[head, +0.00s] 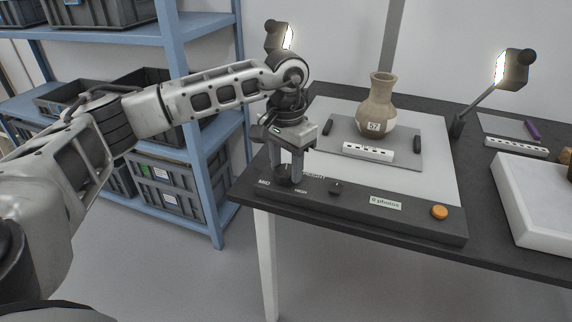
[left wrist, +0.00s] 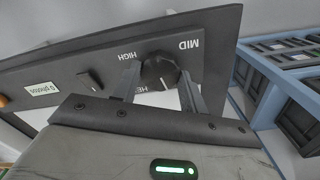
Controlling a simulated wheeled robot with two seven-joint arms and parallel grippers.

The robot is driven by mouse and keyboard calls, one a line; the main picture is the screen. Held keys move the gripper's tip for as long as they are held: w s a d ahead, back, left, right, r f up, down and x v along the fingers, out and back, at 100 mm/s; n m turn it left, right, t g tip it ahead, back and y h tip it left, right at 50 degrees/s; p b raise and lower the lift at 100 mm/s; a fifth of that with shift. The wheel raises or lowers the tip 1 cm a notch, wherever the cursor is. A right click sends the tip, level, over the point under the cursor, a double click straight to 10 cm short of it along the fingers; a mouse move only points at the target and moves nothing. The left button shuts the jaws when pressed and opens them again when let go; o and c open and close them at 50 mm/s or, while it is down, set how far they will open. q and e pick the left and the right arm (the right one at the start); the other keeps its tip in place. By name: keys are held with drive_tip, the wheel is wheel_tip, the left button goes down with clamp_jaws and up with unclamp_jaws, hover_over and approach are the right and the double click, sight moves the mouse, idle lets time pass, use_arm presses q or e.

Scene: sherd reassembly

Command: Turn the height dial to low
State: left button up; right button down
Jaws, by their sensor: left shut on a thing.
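The height dial (head: 284,184) is a black round knob at the left end of the dark control panel (head: 411,224). It also shows in the left wrist view (left wrist: 158,70), with MID and HIGH printed near it. The start of another label, "HE", shows beside a finger; no LOW label is visible. A short pale mark is on the knob, but I cannot tell surely which setting it points to. My left gripper (head: 287,177) reaches down from above, its fingers on either side of the dial and shut on it. My right gripper is out of view.
A small black switch (head: 336,187), a "0 photos" display (head: 385,202) and an orange button (head: 439,212) are on the same panel. Behind stands a vase (head: 377,104) on a grey plate, with a white scale bar (head: 368,152). Lamps (head: 514,70) stand behind; a blue shelf (head: 203,130) is left.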

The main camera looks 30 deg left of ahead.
sight(286, 170)
use_arm(q)
drive_tip(key=shift+r+m, duration=0.1)
drive_tip(key=shift+m, duration=1.2)
drive_tip(key=o, duration=1)
drive_tip(key=shift+c, duration=0.2)
wheel_tip(286, 170, up, 16)
drive_tip(key=p, duration=0.1)
drive_tip(key=shift+p, duration=0.3)
